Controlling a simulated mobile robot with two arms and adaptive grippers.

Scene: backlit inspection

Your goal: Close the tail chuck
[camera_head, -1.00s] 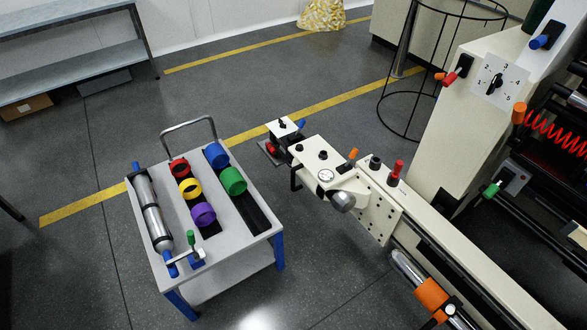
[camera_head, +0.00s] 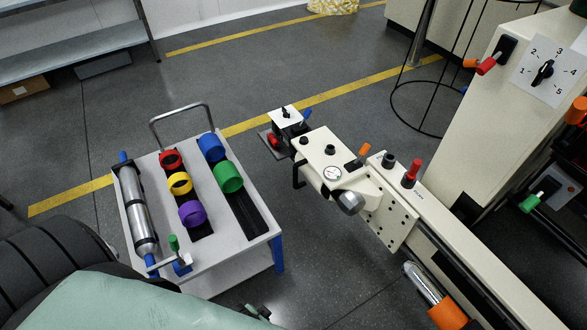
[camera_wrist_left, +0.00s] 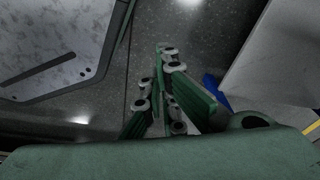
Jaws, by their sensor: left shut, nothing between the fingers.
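My left gripper (camera_wrist_left: 163,48) is shut and empty in the left wrist view, over the dark floor. In the head view only a small dark green part of it (camera_head: 257,312) shows at the bottom edge, apart from the machine arm. My right gripper is not in view.
A white cart (camera_head: 215,262) with coloured rings and a silver roller (camera_head: 137,212) stands left of the machine arm. A silver shaft with an orange collar (camera_head: 448,313) lies low at right. A black wire stand (camera_head: 428,108) is behind. Floor between cart and machine is free.

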